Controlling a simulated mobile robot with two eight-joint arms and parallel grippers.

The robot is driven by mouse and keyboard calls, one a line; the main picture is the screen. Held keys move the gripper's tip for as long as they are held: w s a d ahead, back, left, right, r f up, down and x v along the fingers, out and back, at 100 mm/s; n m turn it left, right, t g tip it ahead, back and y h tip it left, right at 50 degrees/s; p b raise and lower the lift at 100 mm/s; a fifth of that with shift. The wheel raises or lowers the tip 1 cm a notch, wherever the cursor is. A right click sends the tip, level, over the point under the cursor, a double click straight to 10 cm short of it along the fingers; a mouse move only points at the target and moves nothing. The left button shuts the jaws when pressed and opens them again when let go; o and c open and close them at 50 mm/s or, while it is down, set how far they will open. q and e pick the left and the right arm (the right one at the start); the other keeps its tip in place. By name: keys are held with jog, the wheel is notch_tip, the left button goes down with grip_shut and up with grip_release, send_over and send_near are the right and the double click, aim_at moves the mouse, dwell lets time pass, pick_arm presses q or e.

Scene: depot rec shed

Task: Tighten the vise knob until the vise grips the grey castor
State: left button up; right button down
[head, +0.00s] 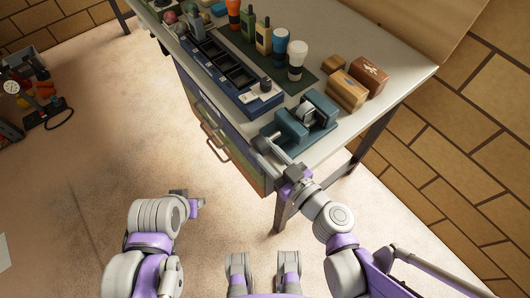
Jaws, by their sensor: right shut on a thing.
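The teal vise (288,130) sits on the near right corner of the workbench. The grey castor (307,112) sits between its jaws; whether both jaws touch it is too small to tell. My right gripper (289,170) is at the bench's front edge, just in front of the vise, and is shut on the vise knob (264,144), which it partly hides. My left gripper (192,201) is low over the floor, left of the bench and away from the vise; its fingers are too small to read.
A blue tray with dark compartments (232,72) lies left of the vise. Wooden boxes (347,90) sit right of the vise. Drawers with handles (214,143) are under the bench; a brick wall is at right.

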pick_arm(q)
jog(key=shift+s+f+b, duration=0.1)
jog(key=shift+f+b, duration=0.9)
jog(key=shift+f, duration=0.3)
pick_arm(e)
jog(key=shift+f+t+y, duration=0.2)
jog(key=shift+t+y, duration=0.2)
jog(key=shift+t, duration=0.2)
jog(key=c, duration=0.5)
grip_release()
jog(key=shift+d, duration=0.1)
